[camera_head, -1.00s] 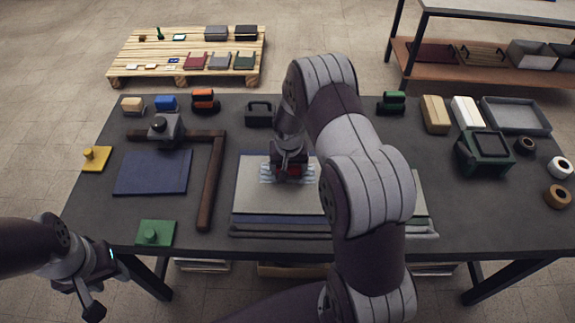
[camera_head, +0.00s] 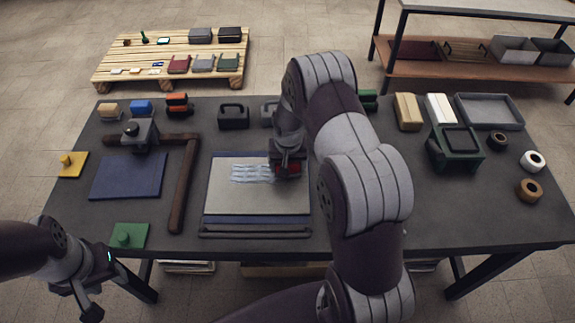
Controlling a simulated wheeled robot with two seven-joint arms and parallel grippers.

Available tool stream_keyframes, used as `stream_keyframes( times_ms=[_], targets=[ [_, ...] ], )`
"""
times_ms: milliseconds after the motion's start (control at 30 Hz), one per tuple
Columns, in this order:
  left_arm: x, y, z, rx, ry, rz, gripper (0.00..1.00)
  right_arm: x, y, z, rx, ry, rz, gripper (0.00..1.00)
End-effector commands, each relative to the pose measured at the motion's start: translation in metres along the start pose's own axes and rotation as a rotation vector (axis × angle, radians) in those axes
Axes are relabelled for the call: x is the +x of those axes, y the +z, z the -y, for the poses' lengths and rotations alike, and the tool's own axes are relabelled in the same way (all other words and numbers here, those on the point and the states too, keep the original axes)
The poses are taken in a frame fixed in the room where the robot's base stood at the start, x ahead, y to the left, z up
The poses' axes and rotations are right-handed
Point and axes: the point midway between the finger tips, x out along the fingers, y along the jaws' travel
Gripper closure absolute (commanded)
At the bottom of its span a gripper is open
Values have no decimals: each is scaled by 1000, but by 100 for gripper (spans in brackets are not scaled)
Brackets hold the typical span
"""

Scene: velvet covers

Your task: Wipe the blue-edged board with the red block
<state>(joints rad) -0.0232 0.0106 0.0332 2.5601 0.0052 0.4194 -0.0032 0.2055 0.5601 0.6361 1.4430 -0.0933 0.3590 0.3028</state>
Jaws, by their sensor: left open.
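The blue-edged board (camera_head: 222,200) lies flat on the dark table, pale grey on top with a blue strip along its front. White streaks (camera_head: 250,173) mark its middle. My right gripper (camera_head: 288,162) points down over the board's right part, shut on the red block (camera_head: 292,170), just right of the streaks. Only bits of red show; whether it touches the surface is hard to tell. My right arm hides the area further right. My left gripper (camera_head: 98,295) is open and empty, off the table's front left corner.
A dark bar (camera_head: 255,232) lies before the board. A blue mat (camera_head: 128,176), a brown square (camera_head: 183,190) and a green plate (camera_head: 129,236) are left. Blocks line the back; a green holder (camera_head: 455,150), grey tray (camera_head: 490,110) and tape rolls (camera_head: 530,190) are right.

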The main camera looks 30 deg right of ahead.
Motion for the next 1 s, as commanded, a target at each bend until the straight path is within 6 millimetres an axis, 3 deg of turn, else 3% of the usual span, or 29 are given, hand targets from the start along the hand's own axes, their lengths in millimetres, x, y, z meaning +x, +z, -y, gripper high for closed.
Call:
stream_keyframes(
  times_ms=[600,1000],
  targets=[
    [-45,-5,0,0,0,0,57,-58,-15,2,-3,-2,-2,49],
    [-47,-6,0,0,0,0,57,-62,-16,2,-4,-2,-2,49]
  ],
)
